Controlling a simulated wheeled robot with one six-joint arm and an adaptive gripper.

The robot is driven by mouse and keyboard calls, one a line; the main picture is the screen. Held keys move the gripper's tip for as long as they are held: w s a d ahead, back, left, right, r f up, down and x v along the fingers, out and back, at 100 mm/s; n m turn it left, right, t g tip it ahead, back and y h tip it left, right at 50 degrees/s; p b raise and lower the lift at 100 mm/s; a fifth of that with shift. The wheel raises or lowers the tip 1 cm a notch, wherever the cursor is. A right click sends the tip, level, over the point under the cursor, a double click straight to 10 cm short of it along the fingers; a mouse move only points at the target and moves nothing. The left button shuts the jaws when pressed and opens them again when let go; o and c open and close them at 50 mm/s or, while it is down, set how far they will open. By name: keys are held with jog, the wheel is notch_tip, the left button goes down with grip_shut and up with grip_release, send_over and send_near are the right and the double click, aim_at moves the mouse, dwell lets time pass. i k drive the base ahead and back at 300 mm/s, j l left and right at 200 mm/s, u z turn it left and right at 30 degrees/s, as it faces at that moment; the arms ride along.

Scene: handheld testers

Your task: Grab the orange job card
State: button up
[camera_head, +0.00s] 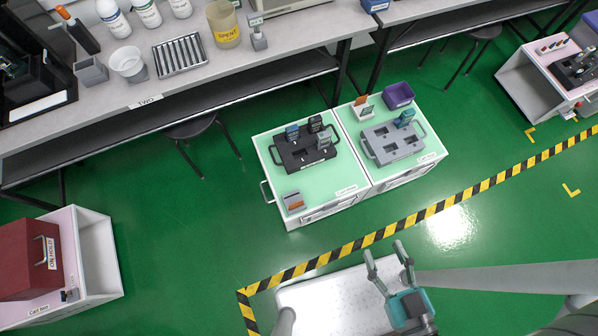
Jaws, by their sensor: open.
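An orange card (361,101) stands upright in a small white holder (363,112) at the back left of the right-hand cart top. A flat grey item with an orange band (295,202) lies at the front left of the left-hand cart top; I cannot tell whether it is a card. My gripper (385,251) is open and empty, low in the picture, over the edge of a white surface. It is well apart from both orange things, on the near side of the striped floor line.
The left-hand cart (264,139) bears a black tray (292,160) with several small devices. The right-hand cart (424,162) bears a grey tray (381,151) with a teal device and a purple bin (398,95). A long bench (190,92) stands behind. Green floor is clear between.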

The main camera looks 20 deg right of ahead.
aim_at(299, 204)
jog(key=k+j+u, duration=0.2)
jog(key=k, duration=0.8)
jog(key=i+l+u, duration=0.3)
jog(key=i+l, duration=0.2)
jog(key=l, duration=0.15)
jog(key=i+l+u, duration=0.15)
jog(key=l, duration=0.25)
jog(key=i+l+u, duration=0.15)
jog(key=i+l, duration=0.15)
jog(key=l, duration=0.1)
